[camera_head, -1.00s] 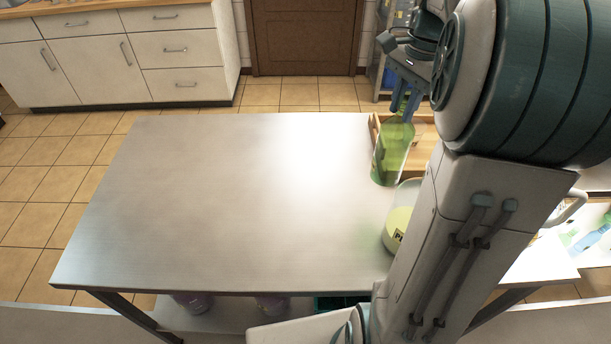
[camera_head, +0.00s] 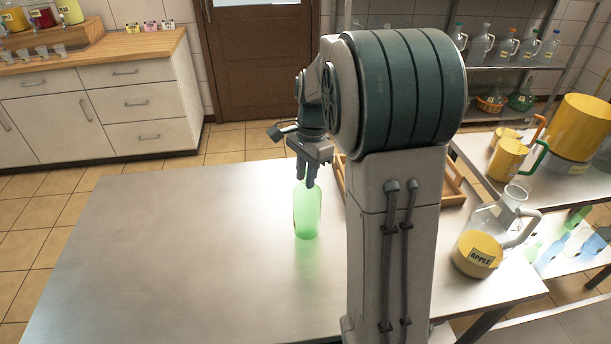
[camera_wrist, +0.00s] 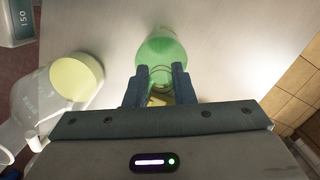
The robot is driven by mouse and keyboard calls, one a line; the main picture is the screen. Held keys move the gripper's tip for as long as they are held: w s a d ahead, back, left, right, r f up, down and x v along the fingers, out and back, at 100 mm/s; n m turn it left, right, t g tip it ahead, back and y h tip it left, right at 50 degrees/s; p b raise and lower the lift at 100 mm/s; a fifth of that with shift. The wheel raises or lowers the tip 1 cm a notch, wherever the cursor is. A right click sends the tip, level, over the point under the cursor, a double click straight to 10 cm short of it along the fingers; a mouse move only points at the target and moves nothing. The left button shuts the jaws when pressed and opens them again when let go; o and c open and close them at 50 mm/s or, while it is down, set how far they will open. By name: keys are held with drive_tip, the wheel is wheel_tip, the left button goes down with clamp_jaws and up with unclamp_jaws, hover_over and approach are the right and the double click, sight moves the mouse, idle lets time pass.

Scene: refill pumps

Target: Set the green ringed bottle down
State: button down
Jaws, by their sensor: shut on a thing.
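The green ringed bottle (camera_head: 307,214) is see-through and upright in the head view, over the metal table (camera_head: 190,235). My gripper (camera_head: 307,181) is shut on its upper part from above. A green tint shows on the table around the base; I cannot tell whether the base touches the surface. In the wrist view the bottle (camera_wrist: 162,47) extends away from between the blue fingers of my gripper (camera_wrist: 159,86), and rings show near its neck.
A wooden tray (camera_head: 452,188) stands behind my arm, partly hidden. A clear jug labelled APPLE (camera_head: 480,252) stands at the right; a jug (camera_wrist: 62,84) also shows left of the bottle in the wrist view. The table's left side is clear.

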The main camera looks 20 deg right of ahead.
drive_tip(key=shift+f, duration=0.7)
drive_tip(key=shift+f, duration=0.15)
drive_tip(key=c, duration=1.2)
unclamp_jaws()
drive_tip(key=shift+c, duration=0.2)
